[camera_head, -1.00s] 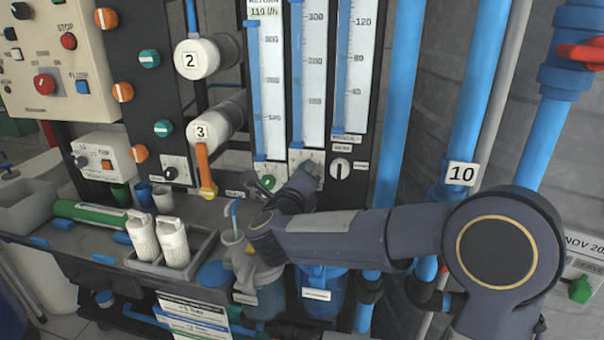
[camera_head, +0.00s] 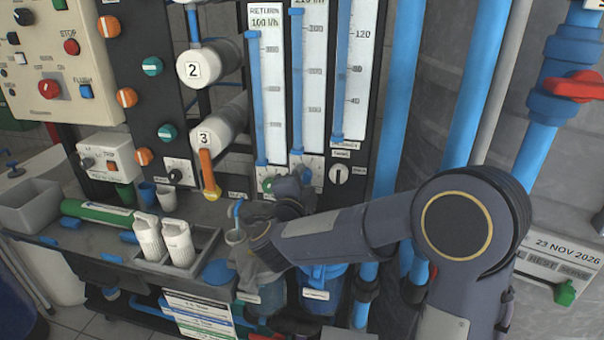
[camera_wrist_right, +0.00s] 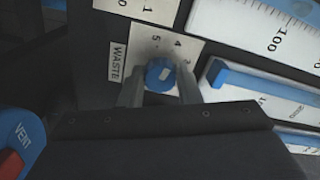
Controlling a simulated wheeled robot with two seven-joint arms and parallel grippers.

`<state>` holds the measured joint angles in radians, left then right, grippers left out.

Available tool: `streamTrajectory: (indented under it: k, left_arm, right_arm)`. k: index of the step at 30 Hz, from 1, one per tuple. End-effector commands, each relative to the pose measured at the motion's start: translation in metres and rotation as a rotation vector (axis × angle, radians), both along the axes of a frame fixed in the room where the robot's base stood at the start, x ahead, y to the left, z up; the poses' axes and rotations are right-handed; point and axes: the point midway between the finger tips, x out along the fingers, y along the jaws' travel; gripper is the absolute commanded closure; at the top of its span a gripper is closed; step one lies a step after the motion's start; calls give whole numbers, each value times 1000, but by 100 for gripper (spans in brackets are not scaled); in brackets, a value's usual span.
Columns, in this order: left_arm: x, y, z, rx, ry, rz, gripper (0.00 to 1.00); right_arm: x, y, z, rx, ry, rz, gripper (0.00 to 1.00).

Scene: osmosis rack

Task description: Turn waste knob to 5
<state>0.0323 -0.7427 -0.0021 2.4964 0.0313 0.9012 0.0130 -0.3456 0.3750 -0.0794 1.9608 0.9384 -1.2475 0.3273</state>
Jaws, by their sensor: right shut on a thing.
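The waste knob (camera_wrist_right: 160,76) is blue with a white pointer mark and shows in the right wrist view. It sits on a pale dial plate (camera_wrist_right: 143,35) with the numbers 4 and 5 visible, beside a WASTE label (camera_wrist_right: 118,62). My right gripper (camera_wrist_right: 161,86) is shut on the knob, one finger on each side. The exact reading of the pointer is hard to tell. In the head view my right gripper (camera_head: 290,192) is at the panel's lower edge below the flow meters, and it hides the knob. My left gripper is not in view.
A blue VENT knob (camera_wrist_right: 16,150) with a red part is close at lower left in the wrist view. Flow meter tubes (camera_head: 268,85) stand above the gripper. Numbered white housings (camera_head: 222,125), an orange-handled valve (camera_head: 207,170) and white cartridges (camera_head: 178,243) are to the left. Blue pipes (camera_head: 398,110) rise on the right.

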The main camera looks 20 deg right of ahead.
Motion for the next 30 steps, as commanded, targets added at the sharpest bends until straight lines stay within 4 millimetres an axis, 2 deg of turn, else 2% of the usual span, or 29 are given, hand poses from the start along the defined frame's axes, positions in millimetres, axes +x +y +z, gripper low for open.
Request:
streamTrajectory:
  k: [1, 15, 30]
  left_arm:
    - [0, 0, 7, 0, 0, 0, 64]
    - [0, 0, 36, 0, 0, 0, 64]
    - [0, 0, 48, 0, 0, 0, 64]
  right_arm:
    - [0, 1, 1, -38, 33, 2, 92]
    - [-1, 1, 0, -360, 278, 4, 92]
    - [-1, 0, -2, -515, 393, 3, 92]
